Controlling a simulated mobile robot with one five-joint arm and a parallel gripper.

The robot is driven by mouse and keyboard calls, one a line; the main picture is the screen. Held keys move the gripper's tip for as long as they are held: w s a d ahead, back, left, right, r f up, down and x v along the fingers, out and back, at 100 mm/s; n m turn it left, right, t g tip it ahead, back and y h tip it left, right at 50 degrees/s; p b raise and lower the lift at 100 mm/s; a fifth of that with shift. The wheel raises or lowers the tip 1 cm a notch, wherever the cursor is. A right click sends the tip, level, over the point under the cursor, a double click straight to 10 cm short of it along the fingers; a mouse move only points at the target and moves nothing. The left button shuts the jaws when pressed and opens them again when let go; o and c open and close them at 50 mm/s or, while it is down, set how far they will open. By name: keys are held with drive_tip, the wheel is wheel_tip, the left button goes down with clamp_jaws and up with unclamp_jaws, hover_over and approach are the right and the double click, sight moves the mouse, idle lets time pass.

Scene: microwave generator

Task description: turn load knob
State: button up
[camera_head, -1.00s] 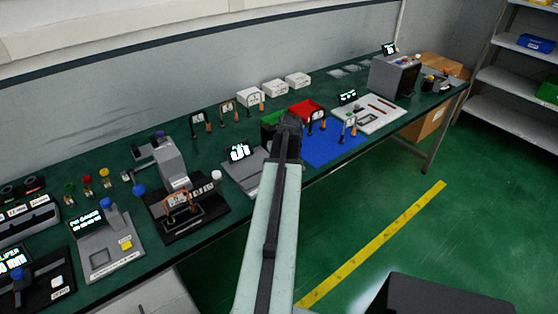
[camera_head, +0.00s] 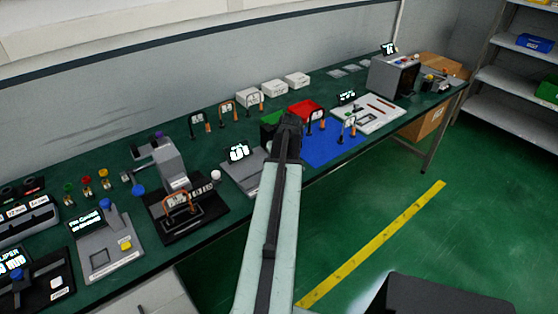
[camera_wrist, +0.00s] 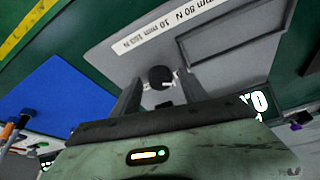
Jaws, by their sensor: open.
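A round black knob (camera_wrist: 161,77) with a pale mark sits on a light grey panel (camera_wrist: 120,62) in the wrist view. My gripper (camera_wrist: 158,82) is open, with one finger on each side of the knob near the fingertips. I cannot tell whether either finger touches it. A white label strip (camera_wrist: 152,34) with printed values lies on the panel above the knob. In the head view, the grey panel (camera_head: 238,180) with its lit display (camera_head: 239,152) shows left of my arm. The knob is hidden there behind my arm.
A black-based device (camera_head: 190,218) stands left of the panel. The green bench holds several other instruments. Open floor lies at the right.

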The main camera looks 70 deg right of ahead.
drive_tip(key=p+v, duration=0.7)
drive_tip(key=shift+s+r, duration=0.2)
drive_tip(key=shift+r, duration=0.1)
drive_tip(key=shift+a, duration=0.1)
